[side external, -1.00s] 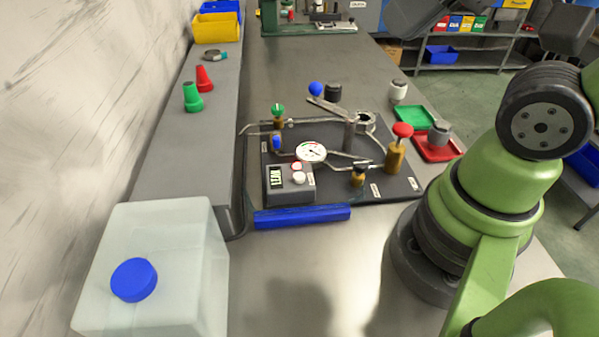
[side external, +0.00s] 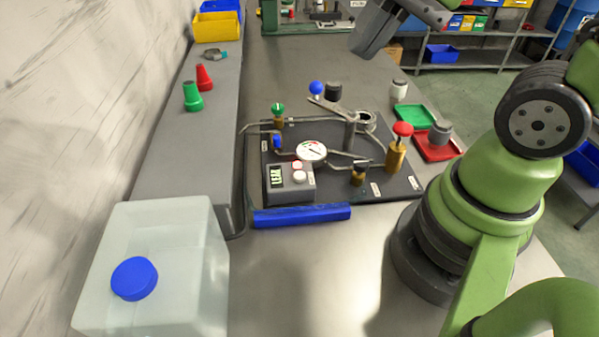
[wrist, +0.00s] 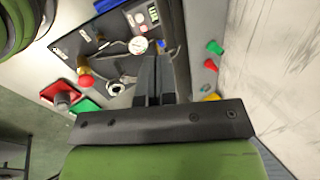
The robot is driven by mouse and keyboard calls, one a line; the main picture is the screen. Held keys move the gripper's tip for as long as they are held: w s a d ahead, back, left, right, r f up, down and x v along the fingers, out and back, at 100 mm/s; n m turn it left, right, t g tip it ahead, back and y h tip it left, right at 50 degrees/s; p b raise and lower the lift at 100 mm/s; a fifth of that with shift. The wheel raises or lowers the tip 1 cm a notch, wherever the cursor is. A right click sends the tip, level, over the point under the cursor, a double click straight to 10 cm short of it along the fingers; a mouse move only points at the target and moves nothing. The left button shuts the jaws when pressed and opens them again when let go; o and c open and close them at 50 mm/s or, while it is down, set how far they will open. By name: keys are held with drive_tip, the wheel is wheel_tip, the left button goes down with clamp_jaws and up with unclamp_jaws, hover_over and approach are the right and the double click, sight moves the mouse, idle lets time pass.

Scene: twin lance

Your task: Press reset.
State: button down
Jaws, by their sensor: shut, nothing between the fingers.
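A grey control box (side external: 289,183) stands at the front left of the dark panel (side external: 330,187). It has a lit display (side external: 276,176), a red button (side external: 297,165) and a white button (side external: 299,177). I cannot read which button is reset. The box also shows at the top of the wrist view (wrist: 141,14). My gripper (side external: 360,48) is shut and empty, high above the bench and apart from the panel, beyond it in the side view. In the wrist view its fingers (wrist: 153,62) are together, pointing toward the gauge and box.
A pressure gauge (side external: 311,151), pipes, a long wrench-like lever (side external: 331,109), a red-topped valve (side external: 402,130) and a green-topped valve (side external: 278,108) crowd the panel. A blue bar (side external: 301,217) lies along its front. Green (side external: 416,117) and red (side external: 437,153) trays sit right.

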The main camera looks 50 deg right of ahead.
drive_tip(key=w+f+m+g+y, duration=0.3)
drive_tip(key=w+f+m, duration=0.2)
drive_tip(key=m, duration=0.4)
drive_tip(key=m+y, duration=0.2)
drive_tip(key=m, duration=0.8)
hover_over(298, 172)
wheel_tip(298, 172, down, 7)
drive_tip(key=shift+f, duration=0.1)
drive_tip(key=shift+s+f, duration=0.1)
drive_tip(key=shift+f, duration=4.35)
drive_tip(key=shift+f, duration=0.1)
drive_tip(key=shift+f, duration=0.3)
